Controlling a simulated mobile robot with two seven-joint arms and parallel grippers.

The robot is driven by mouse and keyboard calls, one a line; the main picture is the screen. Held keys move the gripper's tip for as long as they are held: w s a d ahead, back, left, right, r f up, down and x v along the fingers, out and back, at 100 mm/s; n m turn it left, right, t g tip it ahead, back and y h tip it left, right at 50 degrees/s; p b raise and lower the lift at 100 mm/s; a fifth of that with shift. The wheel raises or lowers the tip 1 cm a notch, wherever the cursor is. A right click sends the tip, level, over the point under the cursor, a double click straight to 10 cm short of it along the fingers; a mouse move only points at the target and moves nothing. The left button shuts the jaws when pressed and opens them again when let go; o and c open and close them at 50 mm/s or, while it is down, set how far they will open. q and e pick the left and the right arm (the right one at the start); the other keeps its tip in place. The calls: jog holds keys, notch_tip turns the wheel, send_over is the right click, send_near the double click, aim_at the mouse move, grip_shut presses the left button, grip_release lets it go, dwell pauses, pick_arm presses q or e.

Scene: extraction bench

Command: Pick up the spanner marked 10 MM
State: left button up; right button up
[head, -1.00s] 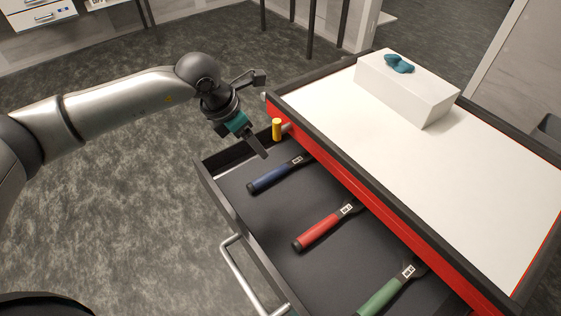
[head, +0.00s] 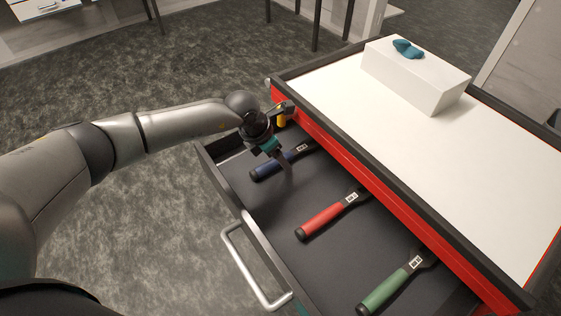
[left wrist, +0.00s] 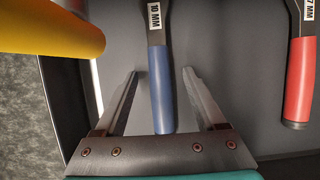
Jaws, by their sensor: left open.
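The spanner marked 10 MM (left wrist: 161,85) has a blue handle and lies in the open drawer. Its white label reads clearly in the left wrist view. In the head view the blue-handled spanner (head: 265,172) is the farthest of three, partly covered by my left gripper (head: 286,180). In the left wrist view the open fingers of my left gripper (left wrist: 160,74) stand on either side of the blue handle, with gaps on both sides. I cannot tell how far above the handle the fingertips are. My right gripper is not in view.
A red-handled spanner (head: 323,221) and a green-handled spanner (head: 390,291) lie nearer in the drawer. A yellow cylinder (left wrist: 50,28) is close beside my left gripper. The drawer handle (head: 246,268) sticks out in front. A white box (head: 415,75) stands on the cabinet top.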

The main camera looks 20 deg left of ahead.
pick_arm(q)
jog(key=shift+f, duration=0.25)
jog(key=shift+c, duration=0.3)
grip_shut()
jog(key=shift+w, duration=0.1)
